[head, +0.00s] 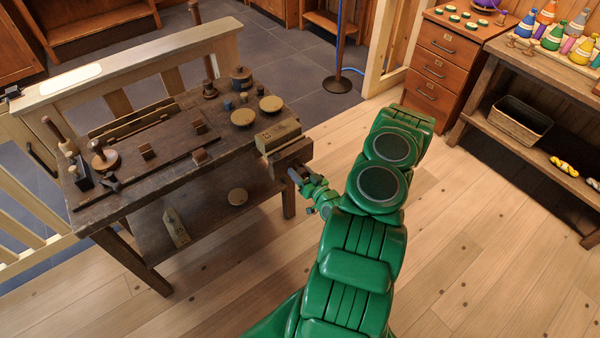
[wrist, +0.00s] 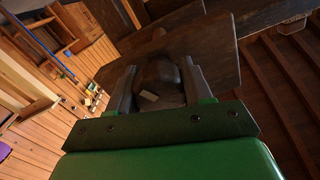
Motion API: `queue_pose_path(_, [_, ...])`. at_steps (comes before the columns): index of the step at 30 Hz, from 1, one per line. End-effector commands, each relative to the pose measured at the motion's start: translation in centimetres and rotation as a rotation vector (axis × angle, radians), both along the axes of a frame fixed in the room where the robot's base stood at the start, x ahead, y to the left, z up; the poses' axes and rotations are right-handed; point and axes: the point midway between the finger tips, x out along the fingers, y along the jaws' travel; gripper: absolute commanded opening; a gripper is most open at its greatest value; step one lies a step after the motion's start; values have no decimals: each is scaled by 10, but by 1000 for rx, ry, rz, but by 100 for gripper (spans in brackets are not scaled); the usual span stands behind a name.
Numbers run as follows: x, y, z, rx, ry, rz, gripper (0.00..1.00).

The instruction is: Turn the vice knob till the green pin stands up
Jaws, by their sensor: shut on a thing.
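The wooden vice (head: 287,157) is on the right end of the dark workbench, in the head view. My green gripper (head: 295,177) reaches its outer face from the right. In the wrist view the dark rounded vice knob (wrist: 157,72) sits between the two grey fingers of my gripper (wrist: 158,82), which are shut on it. A small pale patch (wrist: 149,97) shows on the near side of the knob. In the head view the knob is hidden by my fingers. I cannot make out the green pin in either view.
The workbench (head: 150,178) holds several wooden pieces, pale discs and a box (head: 278,135) by the vice. Drawers (head: 436,65) and a side bench with coloured bottles stand at the right. The plank floor (head: 480,250) right of my arm is clear.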

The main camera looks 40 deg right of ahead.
Motion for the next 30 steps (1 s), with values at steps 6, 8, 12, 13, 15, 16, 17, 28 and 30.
queue_pose_path(6, [-1, -1, 1, 204, -2, -1, 19])
queue_pose_path(8, [0, -1, 1, 260, -2, 0, 19])
queue_pose_path(12, [0, -1, 1, 394, -1, -1, 19])
queue_pose_path(13, [-1, -1, 1, 422, -1, -2, 19])
queue_pose_path(15, [-1, -1, 1, 489, -2, -2, 19])
queue_pose_path(16, [-1, -2, 0, 518, -2, -3, 19])
queue_pose_path(17, [-1, -2, 1, 546, -2, -3, 19])
queue_pose_path(28, [-1, -3, 0, 898, -4, -5, 19])
queue_pose_path(30, [-1, -3, 0, 964, -4, -5, 19])
